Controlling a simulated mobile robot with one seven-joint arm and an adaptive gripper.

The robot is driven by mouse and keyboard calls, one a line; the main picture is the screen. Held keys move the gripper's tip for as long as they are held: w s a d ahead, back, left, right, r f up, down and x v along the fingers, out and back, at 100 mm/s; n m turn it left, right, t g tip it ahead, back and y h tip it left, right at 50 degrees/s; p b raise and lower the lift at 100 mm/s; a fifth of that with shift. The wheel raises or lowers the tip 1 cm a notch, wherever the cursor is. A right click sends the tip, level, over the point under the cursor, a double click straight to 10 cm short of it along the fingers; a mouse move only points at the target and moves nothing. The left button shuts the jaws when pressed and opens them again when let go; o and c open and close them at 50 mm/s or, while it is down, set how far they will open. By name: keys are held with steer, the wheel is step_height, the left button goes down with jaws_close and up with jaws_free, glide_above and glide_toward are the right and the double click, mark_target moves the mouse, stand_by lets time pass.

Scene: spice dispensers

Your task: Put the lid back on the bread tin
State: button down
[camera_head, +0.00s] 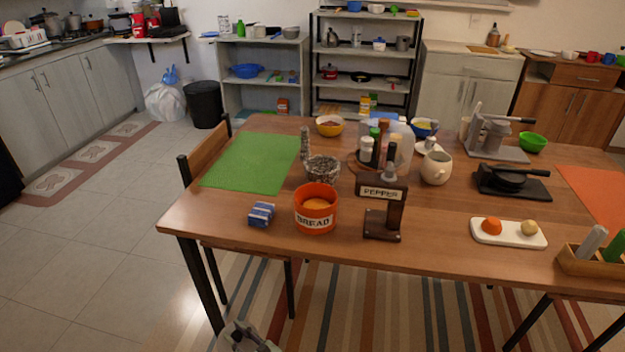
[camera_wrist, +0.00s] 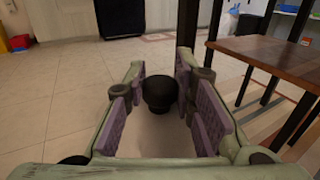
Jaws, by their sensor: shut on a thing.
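The orange bread tin (camera_head: 316,219) labelled BREAD stands upright near the table's front edge in the head view. It is uncovered, and a brownish loaf (camera_head: 317,204) shows inside. My gripper (camera_wrist: 160,80) is shut on a round black knob (camera_wrist: 160,97), which appears to be the lid's handle. A pale surface shows below the knob between the fingers, but I cannot make out the lid's full outline. In the head view, part of my gripper (camera_head: 247,339) shows at the bottom edge, in front of the table and below its top, apart from the tin.
A blue-and-white box (camera_head: 261,214) lies left of the tin, and a dark PEPPER stand (camera_head: 384,215) stands right of it. A woven bowl (camera_head: 322,169) is behind. The wooden table's (camera_head: 190,215) front left corner is bare.

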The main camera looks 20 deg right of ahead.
steer(key=shift+f, duration=0.25)
